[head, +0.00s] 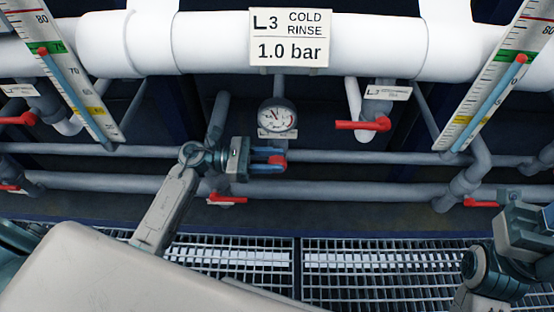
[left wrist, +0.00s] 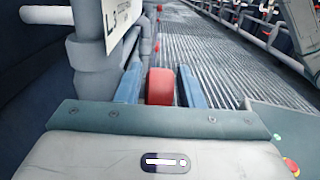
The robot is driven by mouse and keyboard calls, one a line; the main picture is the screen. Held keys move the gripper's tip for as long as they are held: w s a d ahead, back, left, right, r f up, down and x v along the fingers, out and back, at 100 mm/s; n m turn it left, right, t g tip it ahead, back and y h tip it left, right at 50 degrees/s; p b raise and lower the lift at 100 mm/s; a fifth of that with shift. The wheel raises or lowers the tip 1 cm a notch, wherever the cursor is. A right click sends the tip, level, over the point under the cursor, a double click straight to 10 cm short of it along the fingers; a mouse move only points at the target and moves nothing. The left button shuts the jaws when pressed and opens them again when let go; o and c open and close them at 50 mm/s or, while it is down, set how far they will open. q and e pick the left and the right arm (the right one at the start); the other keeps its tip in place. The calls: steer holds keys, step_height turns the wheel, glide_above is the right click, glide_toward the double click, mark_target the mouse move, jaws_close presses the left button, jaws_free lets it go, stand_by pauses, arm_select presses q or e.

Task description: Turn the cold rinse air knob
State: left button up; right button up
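The cold rinse sign (head: 290,38) reads "L3 COLD RINSE 1.0 bar" and hangs on the thick white pipe. Below it is a round gauge (head: 277,117). The red knob (head: 279,160) is under the gauge, partly hidden by my left gripper (head: 270,159). In the left wrist view the red knob (left wrist: 160,86) stands between the two blue fingers of my left gripper (left wrist: 159,88). The fingers are apart, with a narrow gap showing on the knob's right side. My right arm (head: 505,255) is at the lower right; its fingertips are not clearly shown.
Red lever handles (head: 364,125) sit on valves to both sides and lower down (head: 227,199). Slanted scales with blue tubes (head: 490,98) flank the sign. Grey pipes (head: 350,190) run across behind the gripper. Metal grating (head: 390,270) covers the floor.

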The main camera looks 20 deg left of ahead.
arm_select(q)
steer(key=shift+w+d, duration=0.15)
steer(key=shift+d, duration=0.5)
steer(key=c, duration=0.7)
steer(key=shift+r+p, duration=0.2)
steer(key=shift+p, duration=0.15)
steer(key=shift+d+y, duration=0.1)
steer(key=shift+y, duration=0.4)
steer(key=shift+f+p, duration=0.1)
steer(key=shift+p, duration=0.2)
steer(key=shift+f, duration=0.1)
steer(key=o, duration=0.7)
